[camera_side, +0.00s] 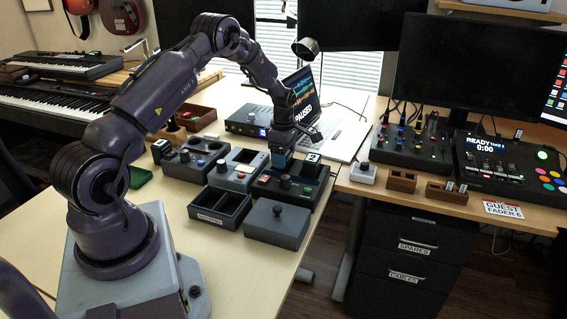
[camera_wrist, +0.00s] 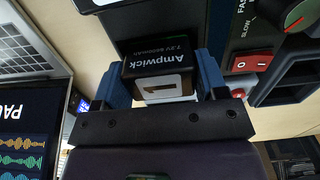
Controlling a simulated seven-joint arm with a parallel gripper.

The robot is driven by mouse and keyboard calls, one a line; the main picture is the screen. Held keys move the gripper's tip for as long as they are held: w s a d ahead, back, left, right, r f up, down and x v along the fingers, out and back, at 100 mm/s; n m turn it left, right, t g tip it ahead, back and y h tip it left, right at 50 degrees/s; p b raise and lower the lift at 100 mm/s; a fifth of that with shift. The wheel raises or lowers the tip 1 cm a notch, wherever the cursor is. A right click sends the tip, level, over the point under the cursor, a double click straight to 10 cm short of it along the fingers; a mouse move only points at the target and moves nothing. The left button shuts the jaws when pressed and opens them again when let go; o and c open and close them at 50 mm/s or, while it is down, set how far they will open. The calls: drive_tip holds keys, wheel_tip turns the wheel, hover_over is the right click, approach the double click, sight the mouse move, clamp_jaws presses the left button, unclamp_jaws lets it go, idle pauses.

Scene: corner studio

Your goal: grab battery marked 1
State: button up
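The battery marked 1 (camera_wrist: 160,66) is a dark block lettered "Ampwick", with a white label bearing the numeral. In the wrist view it sits between the two blue fingers of my gripper (camera_wrist: 164,80), with no clear gap on either side. My gripper (camera_side: 283,143) looks shut on it. In the side view my gripper points down over the back of the right-hand control box (camera_side: 290,187). The battery's lower end is hidden there, so I cannot tell if it is seated or lifted. A second block with a white label marked 2 (camera_side: 312,158) stands just to the right.
Other control boxes (camera_side: 238,170) stand close to the left. A laptop (camera_side: 302,93) is behind. Small wooden holders (camera_side: 402,180) are on the right-hand desk, across a gap.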

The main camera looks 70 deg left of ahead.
drive_tip(key=c, duration=0.6)
drive_tip(key=shift+o, duration=0.2)
drive_tip(key=shift+r, duration=0.15)
